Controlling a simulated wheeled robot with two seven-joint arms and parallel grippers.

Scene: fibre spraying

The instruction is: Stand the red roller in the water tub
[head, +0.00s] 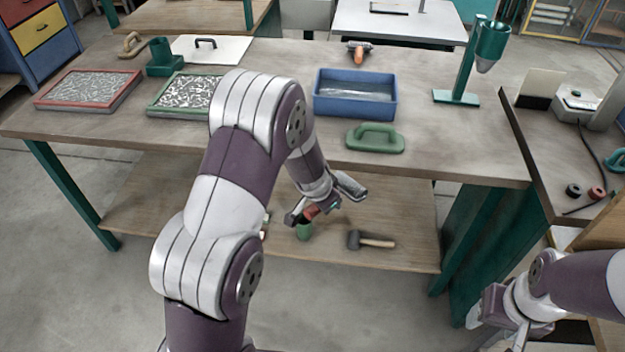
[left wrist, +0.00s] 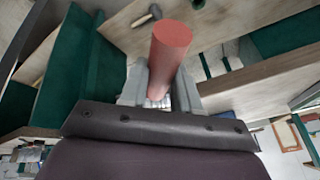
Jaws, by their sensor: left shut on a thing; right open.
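The blue water tub (head: 352,108) stands on the workbench, with water visible inside. My left gripper (head: 327,203) is in front of the bench's front edge, below the tub in the head view. It is shut on the red roller (head: 310,212). In the left wrist view the red roller (left wrist: 172,45) sticks out between the two fingers, its round end toward the camera. In the head view the fingers hide most of the roller. My right gripper (head: 497,322) is open and empty at the lower right, away from the tub.
A green float (head: 375,138) lies just in front of the tub. An orange-handled tool (head: 359,50) lies behind it, and a green stand (head: 470,75) is to its right. Framed trays (head: 88,90) are at the left. A mallet (head: 370,240) lies on the lower shelf.

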